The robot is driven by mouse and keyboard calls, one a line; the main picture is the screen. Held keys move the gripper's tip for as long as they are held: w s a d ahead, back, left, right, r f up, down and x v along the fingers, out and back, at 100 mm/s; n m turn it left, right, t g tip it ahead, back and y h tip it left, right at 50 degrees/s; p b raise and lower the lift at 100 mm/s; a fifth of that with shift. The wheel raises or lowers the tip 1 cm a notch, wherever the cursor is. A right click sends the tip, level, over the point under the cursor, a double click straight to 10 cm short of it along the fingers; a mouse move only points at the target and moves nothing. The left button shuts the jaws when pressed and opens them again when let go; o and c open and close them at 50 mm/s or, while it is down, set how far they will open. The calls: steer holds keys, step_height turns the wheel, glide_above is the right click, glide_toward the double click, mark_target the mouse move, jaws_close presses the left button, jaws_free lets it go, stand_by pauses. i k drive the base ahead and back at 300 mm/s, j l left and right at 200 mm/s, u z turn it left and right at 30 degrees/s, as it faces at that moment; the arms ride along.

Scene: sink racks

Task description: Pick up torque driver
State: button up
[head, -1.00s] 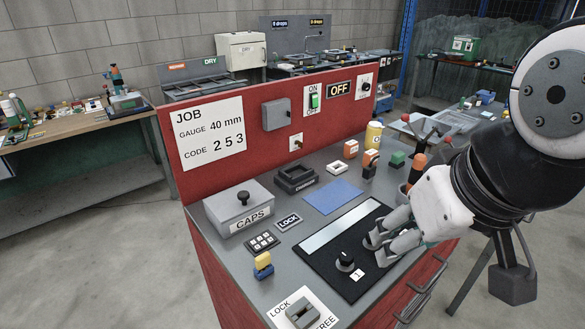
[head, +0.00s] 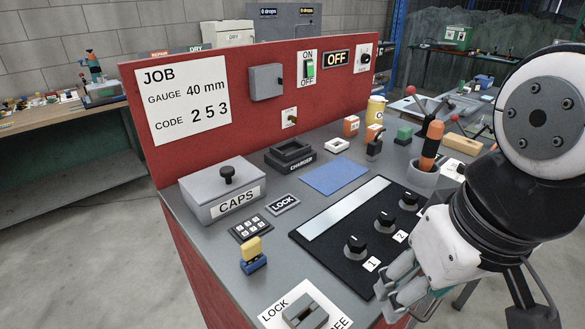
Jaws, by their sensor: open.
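An orange-and-black handled tool (head: 432,142), which looks like the torque driver, stands upright in a grey cup (head: 423,180) at the right of the bench. Its lower end is hidden in the cup. My gripper (head: 402,292) is at the bench's front right, in front of the black dial panel and apart from the driver. Its fingers point left and down, and it is open with nothing seen between them. My wrist hides part of the bench right of the panel.
The black panel (head: 331,253) bears dials. A grey CAPS box (head: 208,194), a charger (head: 290,155), a blue mat (head: 335,178) and small orange and yellow items stand behind or left. A red upright board (head: 245,120) closes the back. A wooden block (head: 465,146) lies right of the cup.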

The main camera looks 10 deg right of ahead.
mark_target(433, 138)
steer(key=l, duration=0.3)
steer(key=k+l, duration=0.1)
steer(key=l, duration=0.15)
steer(key=i+l, duration=0.1)
steer(key=l, duration=0.25)
steer(key=i+l+u, duration=0.15)
steer(key=l, duration=0.55)
steer(key=i+l+u, duration=0.1)
steer(key=i+l, duration=0.1)
steer(key=i, duration=0.1)
